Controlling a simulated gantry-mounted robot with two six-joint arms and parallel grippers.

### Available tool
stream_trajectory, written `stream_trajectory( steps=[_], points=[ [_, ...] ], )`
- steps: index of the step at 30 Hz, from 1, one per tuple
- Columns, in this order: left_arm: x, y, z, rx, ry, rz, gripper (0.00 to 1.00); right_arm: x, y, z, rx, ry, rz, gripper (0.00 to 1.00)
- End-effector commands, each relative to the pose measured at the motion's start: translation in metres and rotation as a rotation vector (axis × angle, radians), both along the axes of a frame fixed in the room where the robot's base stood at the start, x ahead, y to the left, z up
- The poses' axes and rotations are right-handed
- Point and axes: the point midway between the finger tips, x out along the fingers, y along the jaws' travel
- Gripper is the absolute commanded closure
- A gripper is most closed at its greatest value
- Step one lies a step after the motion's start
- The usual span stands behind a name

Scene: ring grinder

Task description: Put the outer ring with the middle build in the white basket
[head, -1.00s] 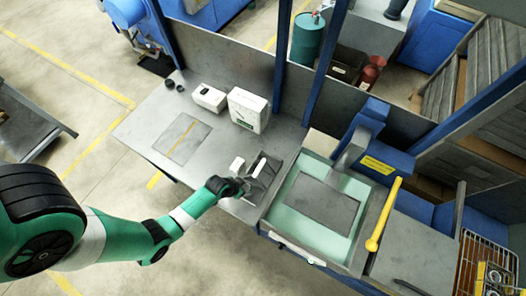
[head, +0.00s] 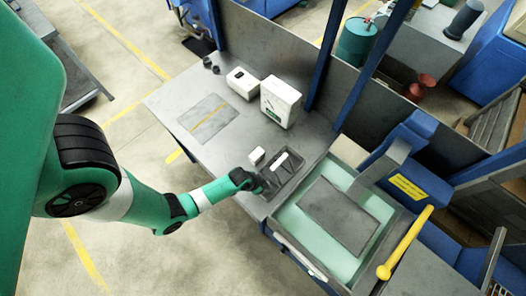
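My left gripper (head: 260,186) is small and dark in the head view, at the left edge of a dark tray (head: 297,172) on the grey worktable. Its fingers blend with the tray, so I cannot tell whether they are open or hold anything. A white bar (head: 280,162) lies at the tray, and a small white block (head: 256,155) stands just left of it. Two small dark round pieces (head: 212,66) sit at the table's far left corner; I cannot tell whether either is the outer ring. No white basket is clearly visible. My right gripper is not in view.
A white box (head: 242,83) and a taller white box (head: 280,101) stand at the table's back. A flat grey plate (head: 206,118) lies on the left. The grinder basin (head: 293,222) with a yellow handle (head: 405,243) is right of the tray. The table's front left is clear.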

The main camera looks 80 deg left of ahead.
Motion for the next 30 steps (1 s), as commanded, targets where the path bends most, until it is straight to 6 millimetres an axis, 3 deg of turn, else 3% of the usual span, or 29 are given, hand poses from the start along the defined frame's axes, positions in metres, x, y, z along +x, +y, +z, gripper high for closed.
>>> stream_trajectory(
  steps=[1,4,14,19,24,30],
  points=[
    [0.000,0.000,0.000,0.000,0.000,0.000,0.24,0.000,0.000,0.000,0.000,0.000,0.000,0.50],
    [0.000,0.000,0.000,0.000,0.000,0.000,0.06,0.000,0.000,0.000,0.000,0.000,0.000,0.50],
    [-0.001,0.000,0.008,0.000,0.000,0.000,0.06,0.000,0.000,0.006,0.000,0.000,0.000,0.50],
    [-0.012,-0.004,0.038,0.001,-0.002,0.001,0.06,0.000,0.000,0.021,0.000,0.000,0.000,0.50],
    [-0.028,-0.008,0.084,-0.001,0.000,0.002,0.06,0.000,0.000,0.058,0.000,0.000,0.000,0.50],
    [-0.041,-0.013,0.111,0.000,0.001,0.000,0.06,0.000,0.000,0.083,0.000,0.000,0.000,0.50]
  ],
)
